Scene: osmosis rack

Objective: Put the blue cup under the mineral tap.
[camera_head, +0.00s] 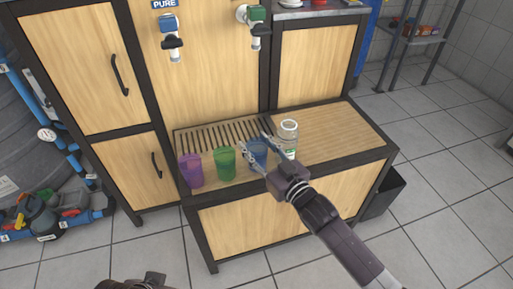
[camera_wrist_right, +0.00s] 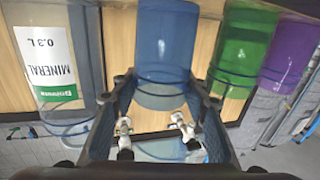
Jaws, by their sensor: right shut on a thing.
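The blue cup (camera_head: 259,150) stands at the front of the slatted grate (camera_head: 198,135), right of the green cup. It fills the middle of the right wrist view (camera_wrist_right: 165,45). My right gripper (camera_head: 256,143) is shut on the blue cup, with one finger on each side; it also shows in the right wrist view (camera_wrist_right: 162,88). Two taps hang on the wooden back panel: a blue one (camera_head: 171,38) under a PURE sign, and a green one (camera_head: 255,28) whose sign is out of view. My left gripper's fingers do not show.
A green cup (camera_head: 225,163) and a purple cup (camera_head: 191,171) stand left of the blue cup. The wooden counter (camera_head: 340,130) farther right is bare.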

